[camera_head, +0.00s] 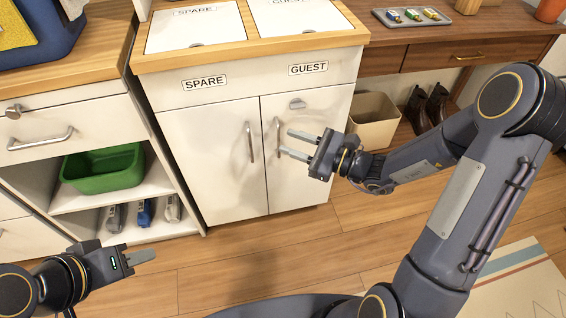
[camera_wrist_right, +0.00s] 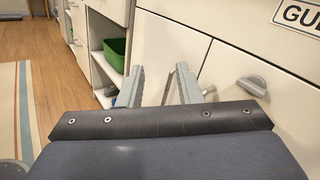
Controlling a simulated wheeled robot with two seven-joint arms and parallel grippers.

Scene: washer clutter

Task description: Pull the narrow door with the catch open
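The narrow cabinet door (camera_head: 305,165) under the GUEST label is closed, with a small grey catch (camera_head: 297,103) near its top; the catch also shows in the right wrist view (camera_wrist_right: 252,86). Its vertical bar handle (camera_head: 278,137) is on its left side. My right gripper (camera_head: 287,142) is open and empty, its fingertips just in front of this handle. Whether they touch it is unclear. In the right wrist view, the two fingers (camera_wrist_right: 160,78) are apart. My left gripper (camera_head: 150,257) is low at the left, away from the door; its finger gap does not show.
The neighbouring SPARE door (camera_head: 212,160) is closed, with its own handle (camera_head: 249,142). A beige bin (camera_head: 374,120) and dark shoes (camera_head: 428,105) stand right of the cabinet. A green tub (camera_head: 104,168) is on the left shelf. The floor before the doors is clear.

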